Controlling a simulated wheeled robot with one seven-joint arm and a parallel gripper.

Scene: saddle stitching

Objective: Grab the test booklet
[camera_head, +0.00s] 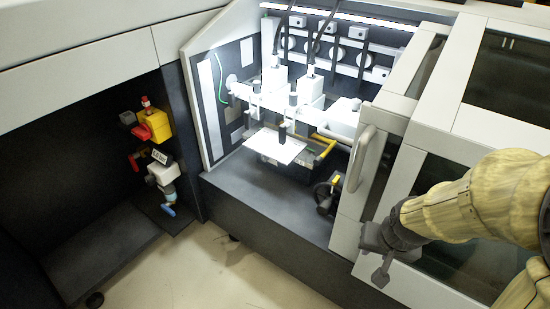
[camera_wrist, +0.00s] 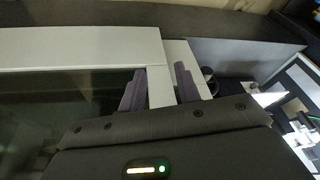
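The booklet appears as a flat white sheet (camera_head: 277,146) lying roughly level inside the lit machine bay, under the stitching heads. In the wrist view my gripper's two fingers (camera_wrist: 158,85) stand apart, with the door's white frame showing behind the gap. Nothing is seen held. A bright white patch at the wrist view's right may be the sheet; I cannot tell.
The white door (camera_head: 345,238) with its upright handle (camera_head: 360,158) stands right of the bay opening. A yellow bar (camera_head: 325,146) lies beside the sheet. Stitching heads (camera_head: 310,88) hang above it. A dark ledge (camera_head: 265,205) fronts the bay. Floor at lower left is clear.

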